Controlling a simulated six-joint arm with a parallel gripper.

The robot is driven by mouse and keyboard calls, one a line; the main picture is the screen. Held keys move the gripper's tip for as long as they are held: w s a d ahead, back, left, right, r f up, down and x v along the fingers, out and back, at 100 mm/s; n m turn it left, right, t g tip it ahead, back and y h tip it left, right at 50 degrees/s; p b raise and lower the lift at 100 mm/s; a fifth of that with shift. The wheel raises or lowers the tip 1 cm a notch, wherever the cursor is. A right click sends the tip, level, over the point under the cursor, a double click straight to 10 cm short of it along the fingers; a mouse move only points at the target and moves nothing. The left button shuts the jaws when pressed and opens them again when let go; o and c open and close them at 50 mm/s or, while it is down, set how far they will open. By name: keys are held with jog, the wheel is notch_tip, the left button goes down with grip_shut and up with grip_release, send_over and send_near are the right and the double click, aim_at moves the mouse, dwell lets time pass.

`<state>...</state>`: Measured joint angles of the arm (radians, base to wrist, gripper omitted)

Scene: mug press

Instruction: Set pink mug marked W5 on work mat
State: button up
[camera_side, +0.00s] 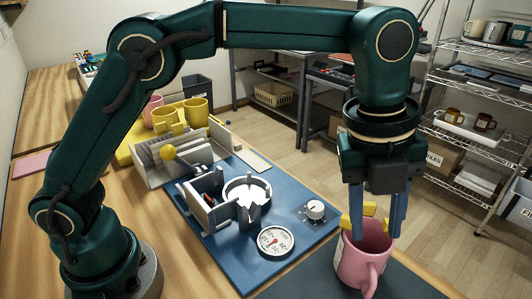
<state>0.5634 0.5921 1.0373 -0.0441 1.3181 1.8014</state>
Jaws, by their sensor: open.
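A pink mug (361,262) stands upright at the lower right, on a dark mat (305,284) that the bottom edge of the picture cuts off. Its handle faces the front right. A pale label shows at its left side, but I cannot read it. My gripper (371,220) points straight down over this mug, with its blue fingers apart and yellow tips at rim height. The jaws are open, and I cannot tell whether a tip touches the mug. A second pink mug (152,104) is partly hidden behind the yellow mugs (180,116) on the yellow tray (124,155).
A blue board (262,165) left of my gripper bears a press fixture (230,200), a dial gauge (275,241) and a knob (315,210). A pink pad (34,164) lies on the wooden table at left. Wire shelves (478,90) stand behind at right.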

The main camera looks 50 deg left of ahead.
jog(key=s+a+r+n+t, duration=0.1)
jog(key=s+a+r+n, duration=0.15)
jog(key=a+n, duration=0.35)
jog(key=s+a+r+n+t, duration=0.1)
jog(key=s+a+r+n, duration=0.15)
jog(key=a+n, duration=0.4)
jog(key=s+a+f+n+t, duration=0.1)
jog(key=s+a+f+n, duration=0.1)
jog(key=s+a+n, duration=0.2)
jog(key=s+a+f+n+t+y, duration=0.1)
jog(key=s+a+n, duration=0.3)
jog(key=n, duration=0.6)
jog(key=shift+s+f+y, duration=0.3)
jog(key=shift+s+f, duration=0.1)
jog(key=shift+f, duration=0.45)
jog(key=shift+n, duration=0.25)
